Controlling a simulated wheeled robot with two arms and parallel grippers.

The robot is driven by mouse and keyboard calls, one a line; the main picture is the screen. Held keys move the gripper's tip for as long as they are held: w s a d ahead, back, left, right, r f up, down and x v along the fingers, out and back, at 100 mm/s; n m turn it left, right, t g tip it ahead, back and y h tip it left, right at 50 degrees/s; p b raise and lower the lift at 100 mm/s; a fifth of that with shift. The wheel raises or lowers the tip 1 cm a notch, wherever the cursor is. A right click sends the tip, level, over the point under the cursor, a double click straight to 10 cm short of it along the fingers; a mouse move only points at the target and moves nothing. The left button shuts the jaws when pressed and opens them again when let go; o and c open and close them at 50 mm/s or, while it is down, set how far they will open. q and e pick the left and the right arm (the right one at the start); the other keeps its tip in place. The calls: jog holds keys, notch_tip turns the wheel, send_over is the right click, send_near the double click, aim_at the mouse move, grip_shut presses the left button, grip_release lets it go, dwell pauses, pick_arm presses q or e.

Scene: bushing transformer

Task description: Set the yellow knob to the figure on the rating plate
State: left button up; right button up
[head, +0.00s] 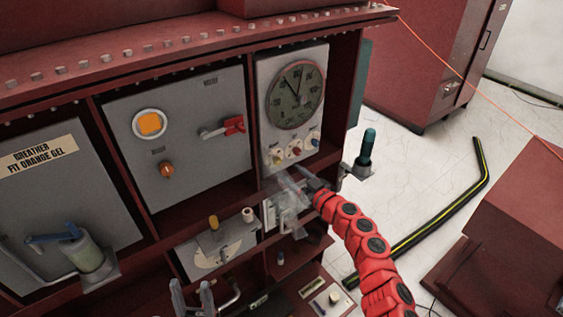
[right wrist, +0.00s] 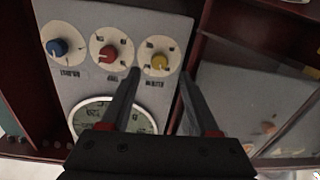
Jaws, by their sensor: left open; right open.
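The yellow knob (head: 278,158) is the leftmost of three small knobs under a round gauge (head: 295,95) on the grey panel. In the right wrist view the yellow knob (right wrist: 159,63) sits on a white disc with small marks, too small to read. My right gripper (head: 287,183) is open just below the knob panel. In the right wrist view its fingertips (right wrist: 160,77) stand apart either side of the yellow knob's disc, and contact cannot be told. My left gripper (head: 191,295) is open and empty at the bottom of the head view. I cannot identify the rating plate with certainty.
A red knob (head: 295,152) and a blue knob (head: 314,140) sit beside the yellow one. A red-handled switch (head: 232,126) and orange knob (head: 167,170) are on the panel to the left. A green-topped post (head: 366,145) stands right of the cabinet.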

aim_at(279, 162)
jog(key=x, duration=0.4)
jog(key=shift+w+d, duration=0.1)
jog(key=shift+w, duration=0.15)
jog(key=shift+w+a, duration=0.3)
jog(key=shift+a, duration=0.25)
grip_shut()
